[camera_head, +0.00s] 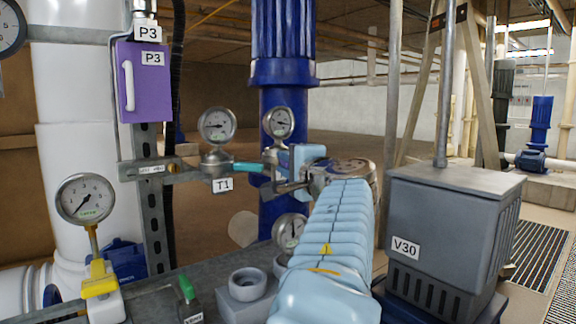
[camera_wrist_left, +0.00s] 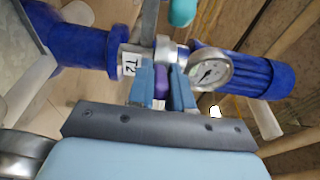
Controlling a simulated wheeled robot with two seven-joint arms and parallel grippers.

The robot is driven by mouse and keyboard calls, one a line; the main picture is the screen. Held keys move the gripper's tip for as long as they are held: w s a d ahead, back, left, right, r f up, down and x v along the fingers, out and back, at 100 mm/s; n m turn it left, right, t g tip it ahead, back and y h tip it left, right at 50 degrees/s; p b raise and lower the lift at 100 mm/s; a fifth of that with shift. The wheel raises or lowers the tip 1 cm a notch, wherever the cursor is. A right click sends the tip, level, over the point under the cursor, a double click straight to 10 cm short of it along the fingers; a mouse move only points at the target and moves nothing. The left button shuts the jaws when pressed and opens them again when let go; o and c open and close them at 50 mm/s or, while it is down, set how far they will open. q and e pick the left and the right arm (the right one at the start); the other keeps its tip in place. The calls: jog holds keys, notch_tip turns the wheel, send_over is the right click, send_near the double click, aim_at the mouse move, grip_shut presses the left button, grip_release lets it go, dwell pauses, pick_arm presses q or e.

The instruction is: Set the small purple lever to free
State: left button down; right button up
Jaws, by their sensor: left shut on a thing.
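The small purple lever (camera_wrist_left: 161,82) shows in the left wrist view between the two blue fingers of my left gripper (camera_wrist_left: 163,92). The fingers are shut on it. A label T2 (camera_wrist_left: 130,65) is just left of it. In the head view my left gripper (camera_head: 284,176) reaches in among the pipework, beside a round gauge, and the purple lever is hidden there. The lever's markings do not show, so I cannot tell its setting. My right gripper is not in view.
A teal lever (camera_head: 250,167) by label T1 (camera_head: 222,185) is close left of my gripper. Gauges (camera_head: 217,126) and (camera_wrist_left: 210,70) stand close by. A purple box P3 (camera_head: 143,85) is at upper left. A grey box V30 (camera_head: 445,230) stands right of my arm.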

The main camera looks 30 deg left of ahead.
pick_arm(q)
jog(key=m+t+h+b, duration=0.1)
jog(key=b, duration=0.1)
jog(key=s+a+m+t+h+b, duration=0.1)
jog(key=b, duration=0.1)
jog(key=shift+f+t, duration=0.35)
jog(key=shift+t, duration=0.05)
jog(key=shift+a+r+m+t+h, duration=0.2)
jog(key=shift+m+t+h, duration=0.1)
jog(key=shift+m+h, duration=0.15)
jog(key=shift+r, duration=0.1)
jog(key=c, duration=1.1)
grip_release()
jog(key=shift+s, duration=0.1)
